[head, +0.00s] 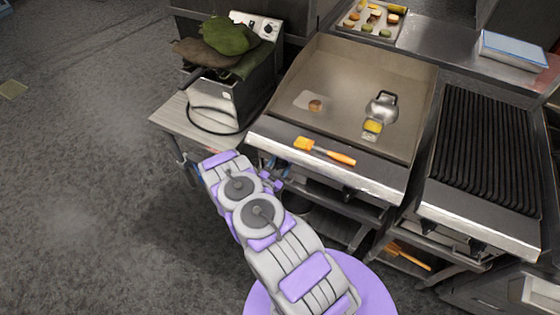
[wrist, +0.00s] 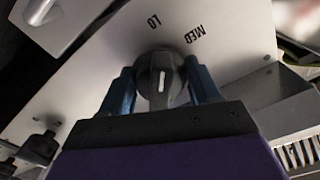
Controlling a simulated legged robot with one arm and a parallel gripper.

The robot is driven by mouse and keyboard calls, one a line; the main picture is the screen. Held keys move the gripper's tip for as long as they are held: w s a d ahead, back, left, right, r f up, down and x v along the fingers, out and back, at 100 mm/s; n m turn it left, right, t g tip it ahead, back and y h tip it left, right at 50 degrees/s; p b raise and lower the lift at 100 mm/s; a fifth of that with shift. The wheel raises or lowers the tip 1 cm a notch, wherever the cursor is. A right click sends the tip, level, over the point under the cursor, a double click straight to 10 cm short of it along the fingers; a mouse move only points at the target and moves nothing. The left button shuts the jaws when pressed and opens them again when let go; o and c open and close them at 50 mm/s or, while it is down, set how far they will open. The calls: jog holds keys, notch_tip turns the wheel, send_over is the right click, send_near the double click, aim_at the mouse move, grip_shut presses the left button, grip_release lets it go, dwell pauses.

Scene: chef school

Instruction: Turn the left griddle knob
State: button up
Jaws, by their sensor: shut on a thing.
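The left griddle knob (wrist: 158,78) is dark grey with a pale pointer line, on a metal front panel marked LO and MED. In the wrist view my gripper (wrist: 160,88) has one blue finger on each side of the knob and is shut on it. In the head view my gripper (head: 272,180) is at the left front of the griddle (head: 340,85), below its front edge. The knob is hidden in the head view.
A brush with an orange handle (head: 325,150) lies on the griddle's front ledge. A fryer (head: 235,95) with green cloths stands to the left. A ribbed grill (head: 485,145) stands to the right.

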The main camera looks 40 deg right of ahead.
jog(key=m+p, duration=0.2)
jog(key=m, duration=0.3)
jog(key=shift+p, duration=0.35)
jog(key=shift+s+f+m+p, duration=0.1)
jog(key=shift+m+p, duration=0.3)
jog(key=shift+m, duration=1)
jog(key=shift+f, duration=0.1)
jog(key=o, duration=0.8)
jog(key=shift+a, duration=0.1)
jog(key=shift+s+a, duration=0.1)
jog(key=shift+a, duration=0.2)
jog(key=p+v, duration=0.1)
jog(key=v, duration=1.5)
jog(key=shift+s+a, duration=0.1)
jog(key=shift+a, duration=0.3)
